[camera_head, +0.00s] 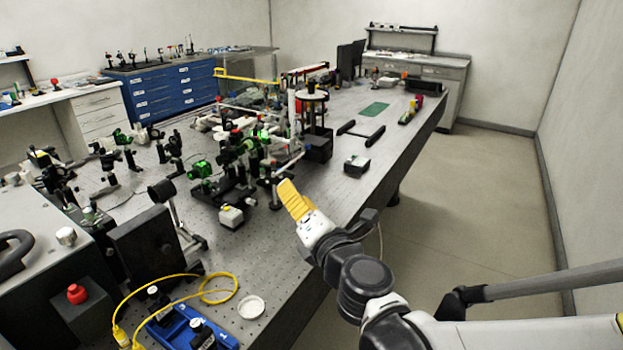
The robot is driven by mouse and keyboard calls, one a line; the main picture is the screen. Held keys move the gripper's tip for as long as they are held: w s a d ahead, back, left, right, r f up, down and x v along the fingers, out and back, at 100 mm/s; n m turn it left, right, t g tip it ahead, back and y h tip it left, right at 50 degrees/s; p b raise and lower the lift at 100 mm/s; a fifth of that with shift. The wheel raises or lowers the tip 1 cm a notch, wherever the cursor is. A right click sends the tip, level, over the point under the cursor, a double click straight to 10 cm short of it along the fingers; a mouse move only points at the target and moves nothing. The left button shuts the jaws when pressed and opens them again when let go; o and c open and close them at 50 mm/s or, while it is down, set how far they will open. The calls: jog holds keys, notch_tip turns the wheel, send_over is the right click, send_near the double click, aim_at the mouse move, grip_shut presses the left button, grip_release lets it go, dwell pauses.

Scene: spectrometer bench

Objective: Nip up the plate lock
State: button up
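I cannot make out with certainty which thing is the plate lock. My gripper (289,187) shows as a yellow end on a white wrist, over the right edge of the optical table (262,268). It points up and left, seen from behind, and I see nothing held in it. Whether its fingers are open or shut does not show.
Dense optical mounts (205,170) fill the table's middle. A blue tray (186,331), yellow cable (215,292) and round white dish (251,307) lie at the front. A red button box (77,293) is front left. The floor (480,220) to the right is clear.

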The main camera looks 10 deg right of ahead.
jog(key=d+m+h, duration=0.4)
jog(key=d+m, duration=0.3)
jog(key=shift+s+d+r, duration=0.2)
jog(key=shift+s+r, duration=0.1)
jog(key=shift+s, duration=0.05)
jog(key=shift+m, duration=0.3)
